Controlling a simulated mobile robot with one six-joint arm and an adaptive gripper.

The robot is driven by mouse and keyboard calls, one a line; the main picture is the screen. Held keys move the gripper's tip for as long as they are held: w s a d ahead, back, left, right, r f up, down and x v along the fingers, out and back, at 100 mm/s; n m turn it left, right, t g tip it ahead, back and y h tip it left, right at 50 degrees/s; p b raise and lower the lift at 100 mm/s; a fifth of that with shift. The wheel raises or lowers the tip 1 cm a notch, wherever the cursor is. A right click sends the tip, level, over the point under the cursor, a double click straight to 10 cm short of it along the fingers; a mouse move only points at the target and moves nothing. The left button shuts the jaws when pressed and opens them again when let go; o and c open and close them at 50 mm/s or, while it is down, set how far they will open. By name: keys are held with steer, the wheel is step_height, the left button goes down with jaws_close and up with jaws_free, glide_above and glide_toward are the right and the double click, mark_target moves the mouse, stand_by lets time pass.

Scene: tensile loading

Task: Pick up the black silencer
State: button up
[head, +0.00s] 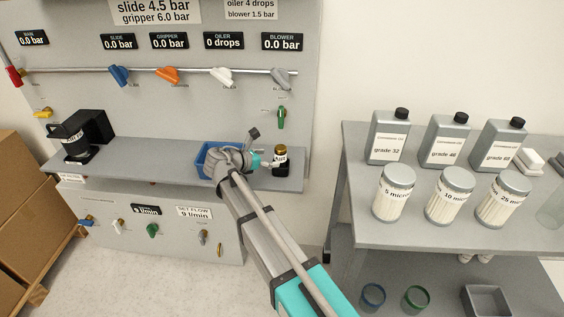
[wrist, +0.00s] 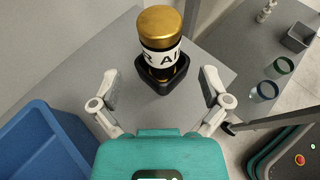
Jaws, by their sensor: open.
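The black silencer (wrist: 160,45) is a short upright cylinder with a gold top and a white label whose letters are partly cut off. It sits in a small black square holder (wrist: 175,80) on the grey shelf. In the head view the silencer (head: 281,153) stands near the right end of the shelf. My gripper (wrist: 161,88) is open and empty, its two fingers spread on the near side of the holder, left and right of it. The silencer is beyond the fingertips and apart from them. In the head view my gripper (head: 264,161) is just left of the silencer.
A blue bin (wrist: 40,145) stands left of my gripper on the shelf (head: 150,151). The wall panel with valves (head: 168,75) rises behind. A black device (head: 92,128) is at the shelf's left end. A table (head: 350,190) with bottles and jars stands to the right.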

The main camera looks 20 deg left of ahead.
mark_target(276, 157)
stand_by(0.3)
steer(key=b+x, duration=0.2)
steer(key=x, duration=0.2)
steer(key=shift+f, duration=0.15)
steer(key=shift+w+d+f, duration=0.15)
steer(key=shift+w+d, duration=0.2)
steer(key=shift+w, duration=0.15)
steer(key=shift+c, duration=0.2)
steer(key=c, duration=1.2)
steer(key=shift+c, duration=0.2)
